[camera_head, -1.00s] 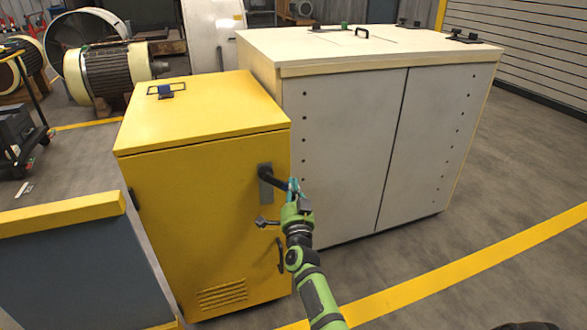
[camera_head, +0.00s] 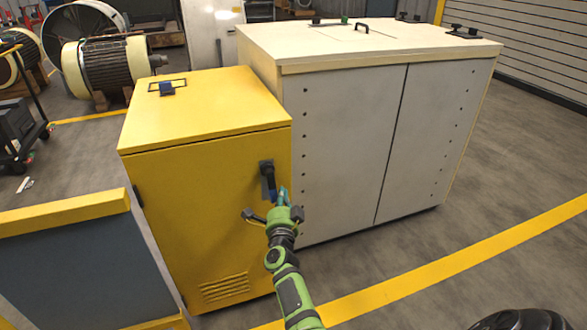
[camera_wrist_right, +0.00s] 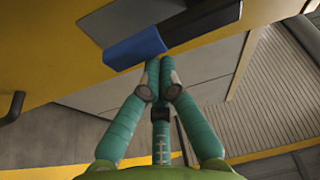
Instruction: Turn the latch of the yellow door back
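The yellow door (camera_head: 205,215) is the shut front of a yellow cabinet. Its latch (camera_head: 267,174) is a dark lever on a grey plate near the door's upper right edge, and it points almost straight down. In the right wrist view the latch's blue grip (camera_wrist_right: 135,48) is close up, with the dark plate behind it. My right gripper (camera_head: 283,192) is at the lever's lower end, on its right side. In the wrist view its teal fingertips (camera_wrist_right: 159,64) are together against or just beside the grip, with nothing visible between them. My left gripper is out of view.
A large white cabinet (camera_head: 345,145) stands right beside the yellow one. A dark pull handle (camera_wrist_right: 12,108) shows on the door in the wrist view. A grey panel with a yellow top (camera_head: 65,211) stands at left.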

